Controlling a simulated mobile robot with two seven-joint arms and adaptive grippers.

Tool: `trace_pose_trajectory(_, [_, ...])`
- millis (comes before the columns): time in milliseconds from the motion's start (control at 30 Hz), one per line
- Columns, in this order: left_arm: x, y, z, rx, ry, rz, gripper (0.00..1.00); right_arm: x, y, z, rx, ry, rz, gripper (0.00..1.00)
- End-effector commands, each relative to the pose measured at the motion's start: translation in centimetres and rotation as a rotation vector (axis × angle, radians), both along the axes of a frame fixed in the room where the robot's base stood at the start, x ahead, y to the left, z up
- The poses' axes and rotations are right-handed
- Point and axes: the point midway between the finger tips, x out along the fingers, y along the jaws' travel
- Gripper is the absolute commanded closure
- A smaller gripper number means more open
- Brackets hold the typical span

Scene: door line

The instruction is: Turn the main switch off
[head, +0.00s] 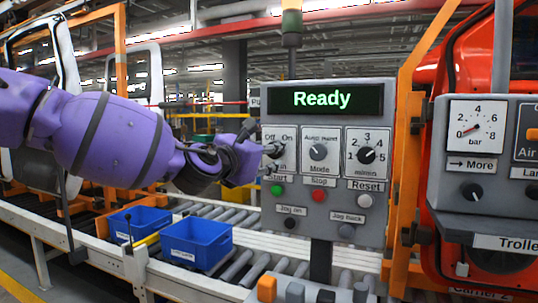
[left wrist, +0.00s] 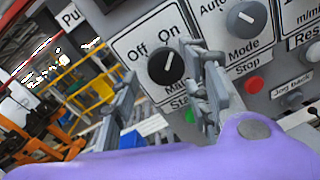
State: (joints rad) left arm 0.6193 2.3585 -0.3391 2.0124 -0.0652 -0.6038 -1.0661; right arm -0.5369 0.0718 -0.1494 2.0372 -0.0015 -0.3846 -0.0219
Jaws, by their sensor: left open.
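The main switch is a black round knob with a white pointer line, under the labels "Off" and "On" on the grey control panel (head: 260,202). In the left wrist view the knob (left wrist: 166,68) shows clearly, and its pointer is towards "On". In the head view my left gripper partly covers the knob. My left gripper (head: 266,160) reaches in from the left in front of the switch. In the left wrist view its two fingers (left wrist: 165,97) are open, one on each side of the knob in the picture. I cannot tell whether they touch it. My right gripper is not in view.
The Mode knob (head: 318,152) and a speed knob (head: 366,155) sit right of the switch. Below are a green button (head: 277,190), a red button (head: 319,195) and a grey reset button (head: 365,200). The display (head: 325,99) reads "Ready". Blue bins (head: 204,246) stand on the roller conveyor.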

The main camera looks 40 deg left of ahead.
Motion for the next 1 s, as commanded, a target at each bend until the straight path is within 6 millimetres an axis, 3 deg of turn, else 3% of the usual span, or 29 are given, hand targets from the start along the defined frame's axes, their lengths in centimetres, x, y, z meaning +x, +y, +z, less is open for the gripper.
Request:
trace_pose_trajectory(200, [1.22, 0.17, -0.08, -0.001, 0.001, -0.001, 0.57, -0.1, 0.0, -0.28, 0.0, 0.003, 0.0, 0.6])
trace_pose_trajectory(467, [1.29, 0.18, 0.02, -0.002, 0.0, 0.0, 0.57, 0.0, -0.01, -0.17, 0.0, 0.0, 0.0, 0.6])
trace_pose_trajectory(767, [1.28, 0.25, 0.07, -0.002, -0.002, 0.002, 0.95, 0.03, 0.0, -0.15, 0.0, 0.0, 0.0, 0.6])
trace_pose_trajectory(1000, [1.28, 0.36, 0.16, -0.02, -0.008, 0.004, 0.97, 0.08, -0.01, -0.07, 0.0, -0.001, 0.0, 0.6])
